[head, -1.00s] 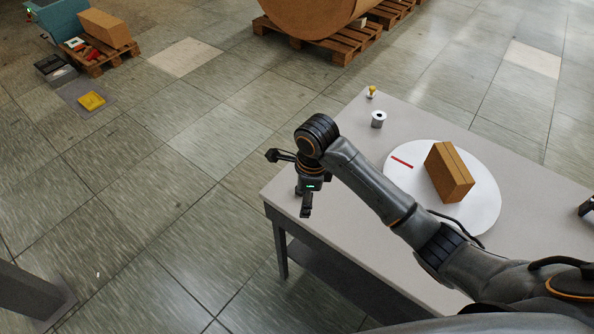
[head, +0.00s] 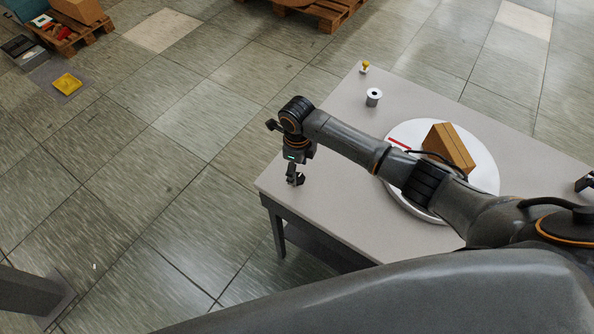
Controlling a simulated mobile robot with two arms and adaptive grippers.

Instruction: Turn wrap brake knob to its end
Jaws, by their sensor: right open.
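A small yellow-topped knob (head: 364,66) stands on a light base at the far corner of the grey table (head: 330,150). A short pale cylinder (head: 374,97) with a dark centre stands nearer. I cannot tell for sure which is the wrap brake knob. A white round turntable (head: 477,190) carries a brown box (head: 448,148). My right gripper (head: 295,180) is open and empty, pointing down by the table's left corner, apart from the knob and cylinder. My right arm hides part of the turntable. My left gripper is out of view.
A red strip (head: 398,145) lies on the turntable. A dark object (head: 585,182) sits at the table's right. Pallets (head: 335,12) and a yellow item (head: 68,84) are on the floor.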

